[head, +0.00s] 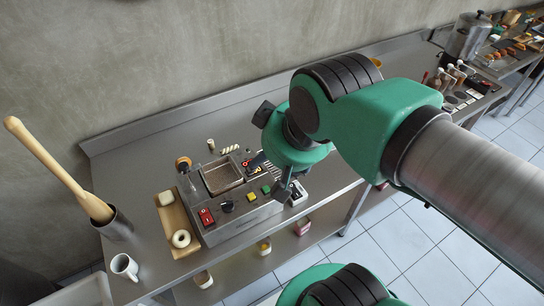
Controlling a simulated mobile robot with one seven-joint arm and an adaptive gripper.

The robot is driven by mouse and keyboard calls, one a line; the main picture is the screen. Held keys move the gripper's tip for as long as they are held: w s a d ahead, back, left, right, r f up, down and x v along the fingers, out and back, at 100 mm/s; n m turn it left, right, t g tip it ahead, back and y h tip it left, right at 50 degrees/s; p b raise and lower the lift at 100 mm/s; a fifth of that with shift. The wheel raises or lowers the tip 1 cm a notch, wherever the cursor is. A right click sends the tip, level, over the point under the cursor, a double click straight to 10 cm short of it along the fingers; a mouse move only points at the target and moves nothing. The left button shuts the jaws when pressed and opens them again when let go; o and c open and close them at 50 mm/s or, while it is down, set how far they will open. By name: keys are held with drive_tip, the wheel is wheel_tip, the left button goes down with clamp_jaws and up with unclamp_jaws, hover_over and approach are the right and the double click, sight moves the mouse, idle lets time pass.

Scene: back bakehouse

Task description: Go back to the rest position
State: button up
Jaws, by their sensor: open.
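My gripper (286,180) is at the end of my green and grey arm, which reaches in from the right. It points down above the right part of a steel machine (225,212) on the metal counter. The machine has a square basin and red, yellow, green and black controls on its front. My gripper is open, and I see nothing between its fingers. My wrist hides part of the counter behind it. I cannot tell how far the fingertips are from the machine.
A wooden pin leans in a metal holder (117,228) near a white mug (125,266). A metal pot (467,38) and several small items are at the far right. Tiled floor (440,235) is open in front.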

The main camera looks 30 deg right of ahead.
wheel_tip(320, 180, down, 2)
drive_tip(key=shift+b, duration=1.05)
